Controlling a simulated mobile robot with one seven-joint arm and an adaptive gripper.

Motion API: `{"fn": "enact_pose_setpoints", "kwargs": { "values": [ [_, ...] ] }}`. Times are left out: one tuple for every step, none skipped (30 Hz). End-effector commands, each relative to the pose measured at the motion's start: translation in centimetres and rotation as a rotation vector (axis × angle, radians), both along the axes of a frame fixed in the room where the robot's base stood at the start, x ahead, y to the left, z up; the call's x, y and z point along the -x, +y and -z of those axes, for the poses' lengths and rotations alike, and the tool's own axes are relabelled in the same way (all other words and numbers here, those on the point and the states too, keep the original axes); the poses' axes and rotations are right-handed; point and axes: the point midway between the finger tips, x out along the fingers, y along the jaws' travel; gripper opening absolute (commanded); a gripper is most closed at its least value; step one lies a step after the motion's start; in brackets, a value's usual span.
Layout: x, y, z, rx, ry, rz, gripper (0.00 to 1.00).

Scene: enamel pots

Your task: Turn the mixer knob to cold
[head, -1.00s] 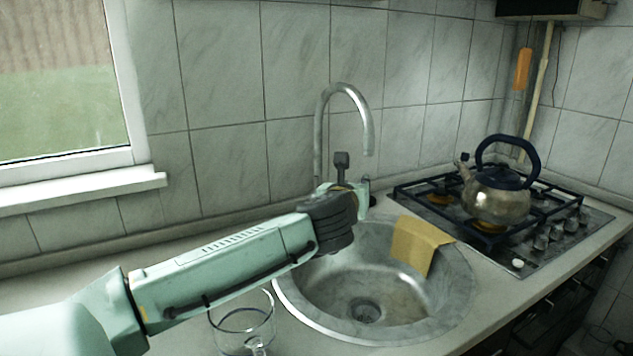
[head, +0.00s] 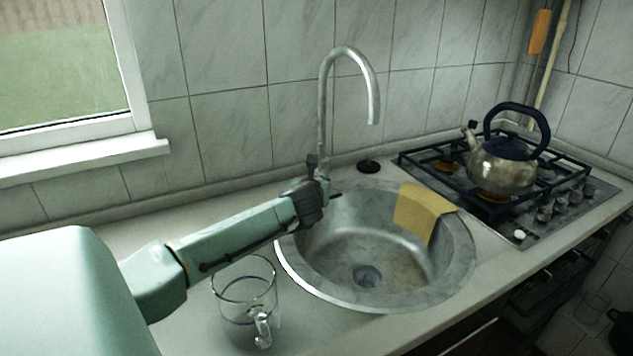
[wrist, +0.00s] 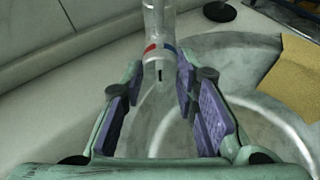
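The metal mixer tap (head: 323,110) stands behind the sink, its spout curving up and over to the right. In the wrist view its base carries the mixer knob (wrist: 158,52), a pale metal cylinder with a red mark on the left, a blue mark on the right and a small dark slot below them. My gripper (wrist: 160,80) is open, with one purple-padded finger on each side of the knob's lower end. I see gaps and no clear contact. In the head view my gripper (head: 320,180) is at the tap's base and hides the knob.
The round metal sink (head: 458,255) has a yellow cloth (head: 423,211) over its right rim. A glass mug (head: 245,295) stands on the counter under my arm. A black plug (head: 368,166) lies behind the sink. A kettle (head: 503,165) stands on the hob (head: 560,205) at right.

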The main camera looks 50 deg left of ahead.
Motion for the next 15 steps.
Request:
{"fn": "enact_pose_setpoints", "kwargs": {
  "values": [
    [-0.26, 0.18, 0.06, 0.0, 0.0, 0.0, 0.28],
    [-0.36, 0.22, 0.11, 0.0, 0.0, 0.001, 0.28],
    [-0.45, 0.29, 0.18, -0.001, 0.0, 0.001, 0.28],
    [-0.48, 0.33, 0.21, -0.002, 0.0, 0.002, 0.28],
    [-0.5, 0.36, 0.22, -0.002, 0.0, 0.001, 0.28],
    [-0.5, 0.37, 0.25, -0.002, 0.0, 0.001, 0.28],
    [-0.49, 0.38, 0.25, -0.002, 0.0, 0.001, 0.28],
    [-0.48, 0.37, 0.25, -0.002, 0.0, 0.001, 0.28],
    [-0.48, 0.37, 0.25, -0.002, 0.0, 0.001, 0.28],
    [-0.48, 0.37, 0.25, -0.002, 0.0, 0.001, 0.28],
    [-0.48, 0.37, 0.25, -0.002, 0.0, 0.001, 0.28],
    [-0.47, 0.36, 0.25, -0.001, 0.0, 0.0, 0.25],
    [-0.47, 0.36, 0.25, -0.001, 0.0, 0.0, 0.23],
    [-0.46, 0.36, 0.23, -0.001, 0.0, 0.0, 0.21],
    [-0.46, 0.36, 0.23, -0.001, 0.0, 0.0, 0.18]
  ]
}}
